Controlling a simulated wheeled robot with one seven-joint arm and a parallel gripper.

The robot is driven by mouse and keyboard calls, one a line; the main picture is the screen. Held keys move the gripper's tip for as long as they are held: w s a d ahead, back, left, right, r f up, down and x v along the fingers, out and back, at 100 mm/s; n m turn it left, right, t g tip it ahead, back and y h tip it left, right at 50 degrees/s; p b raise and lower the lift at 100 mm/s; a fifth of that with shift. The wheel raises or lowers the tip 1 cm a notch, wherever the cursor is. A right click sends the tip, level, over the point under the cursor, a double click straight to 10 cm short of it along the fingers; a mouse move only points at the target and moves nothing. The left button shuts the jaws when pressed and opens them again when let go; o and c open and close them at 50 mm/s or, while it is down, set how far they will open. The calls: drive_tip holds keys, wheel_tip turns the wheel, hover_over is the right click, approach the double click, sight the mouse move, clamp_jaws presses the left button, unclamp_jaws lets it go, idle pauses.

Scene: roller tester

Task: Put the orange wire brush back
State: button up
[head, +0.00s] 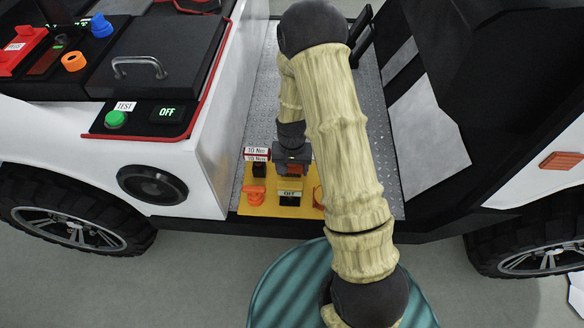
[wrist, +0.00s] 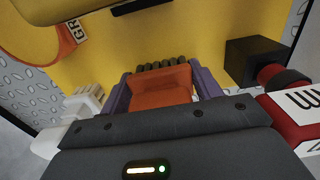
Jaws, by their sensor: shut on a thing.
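My gripper (head: 292,165) is over the yellow board (head: 263,207) on the metal deck in the head view. In the wrist view its two purple fingers (wrist: 160,92) are shut on the orange wire brush (wrist: 158,82), one on each side of the orange block. A row of dark bristles shows at the brush's far edge, against the yellow surface. I cannot tell whether the bristles touch it. In the head view the brush is not clearly visible under my gripper.
Left of my gripper stands a red-and-white torque tool (head: 257,155) marked 10 Nm, also in the wrist view (wrist: 295,113). An orange knob-like part (head: 254,194) is on the board's left. A white-and-black tester console (head: 160,115) stands left.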

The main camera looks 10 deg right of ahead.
drive_tip(key=o, duration=0.9)
drive_tip(key=shift+f, duration=0.1)
wheel_tip(320, 180, up, 12)
drive_tip(key=p, duration=0.4)
drive_tip(key=shift+r, duration=0.3)
drive_tip(key=s+r+n+t, duration=0.1)
drive_tip(key=s+r, duration=0.3)
drive_tip(key=s+d+r+n, duration=0.1)
drive_tip(key=s+r, duration=0.4)
drive_tip(key=s+r+n+t, duration=0.1)
drive_tip(key=s+r, duration=0.3)
drive_tip(key=shift+s+d+r+n+t, duration=0.2)
drive_tip(key=shift+r+n+t, duration=0.05)
drive_tip(key=shift+n+t, duration=0.05)
